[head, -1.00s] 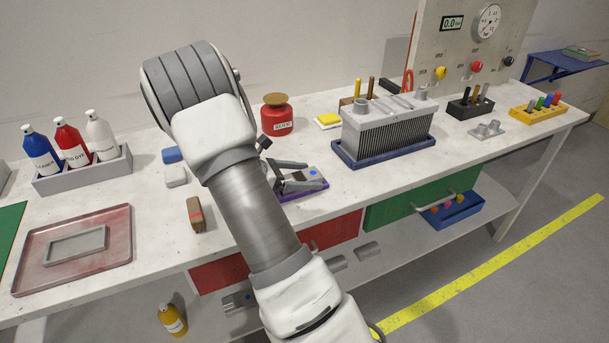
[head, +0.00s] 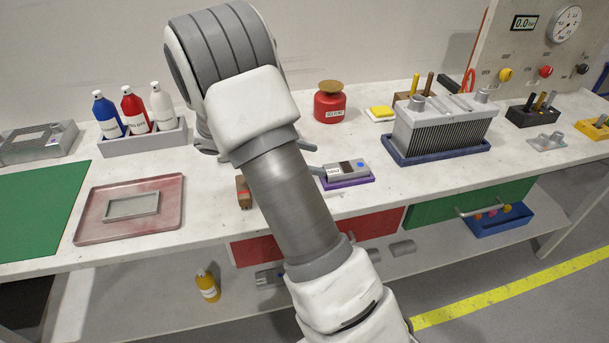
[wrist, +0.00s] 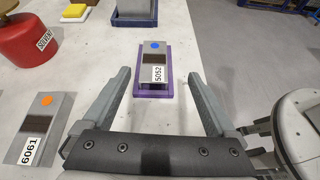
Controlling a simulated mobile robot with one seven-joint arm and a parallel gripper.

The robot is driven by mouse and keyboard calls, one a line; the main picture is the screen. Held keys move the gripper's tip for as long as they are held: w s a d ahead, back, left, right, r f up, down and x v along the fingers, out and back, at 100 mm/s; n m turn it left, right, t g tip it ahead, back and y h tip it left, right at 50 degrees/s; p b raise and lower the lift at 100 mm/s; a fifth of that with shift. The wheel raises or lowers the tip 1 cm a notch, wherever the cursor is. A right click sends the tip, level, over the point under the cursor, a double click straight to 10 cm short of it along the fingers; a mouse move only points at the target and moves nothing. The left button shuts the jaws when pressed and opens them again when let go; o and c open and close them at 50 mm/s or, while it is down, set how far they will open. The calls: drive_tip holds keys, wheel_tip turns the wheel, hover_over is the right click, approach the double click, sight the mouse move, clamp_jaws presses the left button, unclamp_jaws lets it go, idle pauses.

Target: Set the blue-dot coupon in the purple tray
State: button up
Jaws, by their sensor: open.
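The blue-dot coupon (head: 345,171) is a grey plate with a dark band and a label, reading 5052 in the wrist view (wrist: 153,58). It lies in the small purple tray (head: 350,183), whose rim shows around it in the wrist view (wrist: 153,94). My gripper (wrist: 158,72) is open and empty, its fingers spread to either side of the tray's near end in the wrist view. In the head view my arm hides most of the gripper; a finger shows just left of the coupon. An orange-dot coupon (wrist: 40,118) marked 6061 lies to the left in the wrist view.
A red solvent can (head: 330,104) and a finned block in a blue tray (head: 440,152) stand behind the purple tray. A brown block (head: 243,192) is left of my arm. A pink tray (head: 90,232) and bottle rack (head: 146,145) are farther left.

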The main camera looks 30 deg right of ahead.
drive_tip(key=s+a+r+m+t+y, duration=0.4)
drive_tip(key=s+a+r+m+y, duration=0.2)
drive_tip(key=s, duration=0.4)
drive_tip(key=s+a+r+m+t+y, duration=0.4)
drive_tip(key=s+a+r+m+y, duration=0.2)
drive_tip(key=s, duration=0.5)
drive_tip(key=a+r+m, duration=0.2)
drive_tip(key=a, duration=0.1)
drive_tip(key=shift+a+m+t, duration=0.3)
drive_tip(key=shift+a, duration=0.1)
drive_tip(key=shift+s, duration=0.1)
wheel_tip(320, 180, up, 9)
drive_tip(key=p, duration=0.8)
drive_tip(key=shift+f+p, duration=0.2)
drive_tip(key=shift+p, duration=0.1)
